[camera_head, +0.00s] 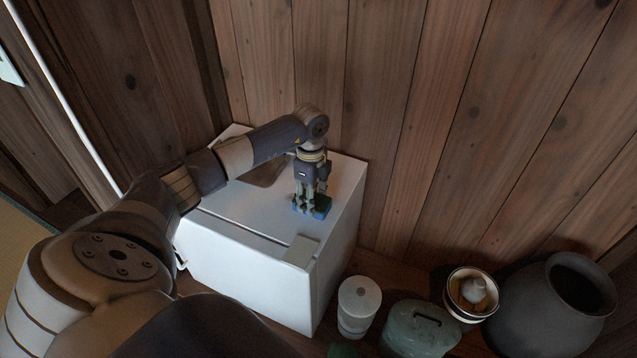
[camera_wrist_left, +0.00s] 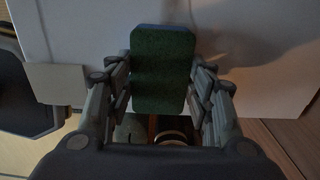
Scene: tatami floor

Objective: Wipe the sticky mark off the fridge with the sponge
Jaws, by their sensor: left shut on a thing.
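The white fridge (camera_head: 245,270) stands against the wooden wall, its top facing me. A brownish-grey patch (camera_head: 263,172) shows on its top, partly behind my left arm. A dark brown patch also shows on the white surface in the left wrist view (camera_wrist_left: 240,35). I cannot tell mark from shadow or reflection there. My left gripper (camera_head: 309,207) points down over the right part of the fridge top, shut on the green and blue sponge (camera_head: 323,206). The sponge's green face fills the space between the fingers in the left wrist view (camera_wrist_left: 162,75). Whether it touches the fridge is unclear.
A white lidded canister (camera_head: 359,305), a greenish container with a handle (camera_head: 415,335), a bowl (camera_head: 470,294) with something pale in it and a large dark pot (camera_head: 540,310) stand right of the fridge. The plank wall (camera_head: 430,100) closes off the back.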

